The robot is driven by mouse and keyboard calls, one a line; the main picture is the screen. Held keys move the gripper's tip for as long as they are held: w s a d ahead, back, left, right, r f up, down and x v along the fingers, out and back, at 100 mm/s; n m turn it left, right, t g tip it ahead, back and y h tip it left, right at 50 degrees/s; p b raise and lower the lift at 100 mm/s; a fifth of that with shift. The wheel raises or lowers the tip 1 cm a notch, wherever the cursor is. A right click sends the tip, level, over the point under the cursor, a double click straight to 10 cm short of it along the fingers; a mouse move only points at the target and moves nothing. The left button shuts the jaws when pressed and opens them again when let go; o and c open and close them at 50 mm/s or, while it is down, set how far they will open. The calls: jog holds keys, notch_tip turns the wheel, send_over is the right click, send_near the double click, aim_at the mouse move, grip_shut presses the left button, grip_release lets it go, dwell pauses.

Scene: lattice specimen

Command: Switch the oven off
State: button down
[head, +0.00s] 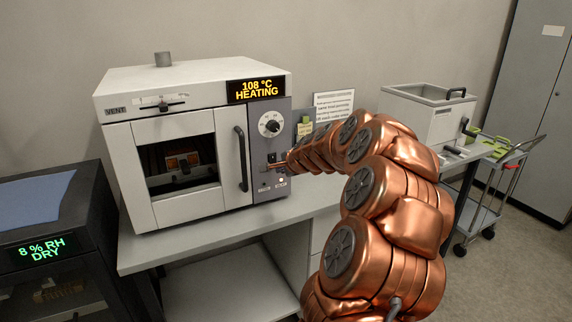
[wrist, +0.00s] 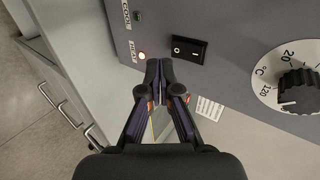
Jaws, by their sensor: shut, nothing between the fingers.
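The oven (head: 165,115) is a white box with a grey control panel and a shut windowed door. Its display (head: 256,89) reads 108 °C HEATING. The black rocker switch (wrist: 188,50), marked O and I, is on the panel; the wrist view shows it just beyond and to the right of my fingertips. The HEAT lamp (wrist: 142,55) is lit. The COOL lamp (wrist: 138,16) looks unlit. My gripper (wrist: 160,68) is shut and empty, with its tips close to the panel; I cannot tell if they touch. In the head view my gripper (head: 276,166) is beside the panel, below the dial.
A temperature dial (wrist: 297,88) is right of the switch. The door has a dark vertical handle (head: 241,158). A dark cabinet (head: 50,235) reading 8 % RH DRY stands left. A notice (head: 333,103) hangs behind my arm. A metal bath (head: 428,112) and a cart (head: 485,190) are at right.

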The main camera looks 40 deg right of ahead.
aim_at(273, 160)
jog(key=shift+w+d+f+p, duration=0.1)
jog(key=shift+w+d+p, duration=0.1)
jog(key=shift+w, duration=0.45)
jog(key=shift+w+d+f+p, duration=0.15)
jog(key=shift+w+d, duration=0.1)
jog(key=shift+w, duration=0.4)
jog(key=shift+w+d+f+p, duration=0.1)
jog(key=shift+w+d+p, duration=0.1)
jog(key=shift+w, duration=0.45)
jog(key=shift+d+f+b, duration=0.1)
jog(key=shift+b, duration=0.35)
